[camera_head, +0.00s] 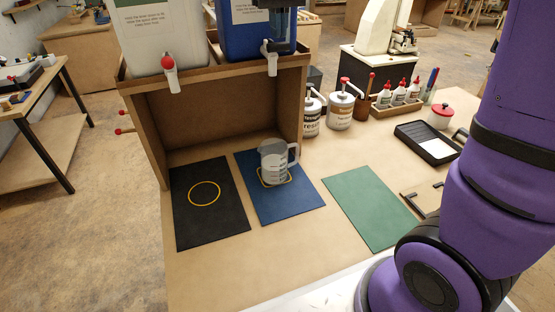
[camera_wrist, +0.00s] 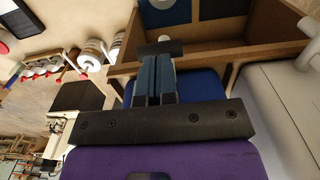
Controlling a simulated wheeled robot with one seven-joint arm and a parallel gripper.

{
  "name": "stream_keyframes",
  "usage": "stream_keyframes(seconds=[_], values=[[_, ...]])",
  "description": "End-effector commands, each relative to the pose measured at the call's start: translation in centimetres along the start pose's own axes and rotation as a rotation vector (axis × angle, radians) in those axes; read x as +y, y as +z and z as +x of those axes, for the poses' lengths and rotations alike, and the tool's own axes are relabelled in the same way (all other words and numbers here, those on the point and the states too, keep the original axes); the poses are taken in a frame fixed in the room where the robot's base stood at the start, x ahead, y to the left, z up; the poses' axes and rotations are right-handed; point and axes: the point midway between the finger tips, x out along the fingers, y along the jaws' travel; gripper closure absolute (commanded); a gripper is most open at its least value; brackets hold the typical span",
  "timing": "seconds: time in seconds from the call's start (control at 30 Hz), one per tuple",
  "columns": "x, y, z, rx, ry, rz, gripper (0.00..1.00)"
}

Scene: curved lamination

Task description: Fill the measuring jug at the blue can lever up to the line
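The blue can (camera_head: 240,38) stands on the wooden stand, with a pale tap and lever (camera_head: 271,56) at its front. The clear measuring jug (camera_head: 273,161) stands upright on the blue mat (camera_head: 290,205), below that tap, its handle to the right. It has dark markings; its lower part looks greyish, but I cannot tell the liquid level. My gripper (camera_head: 283,44) is in front of the blue can, close beside the lever. In the wrist view its fingers (camera_wrist: 155,78) are close together with nothing visible between them. A white rounded piece (camera_wrist: 167,62) shows just beyond them; contact is unclear.
A white can (camera_head: 160,35) with a red-knobbed tap stands left, above a black mat (camera_head: 185,222) with a yellow ring. A green mat (camera_head: 368,207) lies empty at right. Pump tins (camera_head: 340,108), bottles and a black tray (camera_head: 427,143) stand behind it.

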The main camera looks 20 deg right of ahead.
Motion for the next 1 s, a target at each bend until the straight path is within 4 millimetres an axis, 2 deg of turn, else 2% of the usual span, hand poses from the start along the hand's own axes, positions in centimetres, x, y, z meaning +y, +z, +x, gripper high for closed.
stream_keyframes(seconds=[1.0], values=[[0.0, 0.0, 3.5, -0.001, 0.000, 0.000, 1.00]])
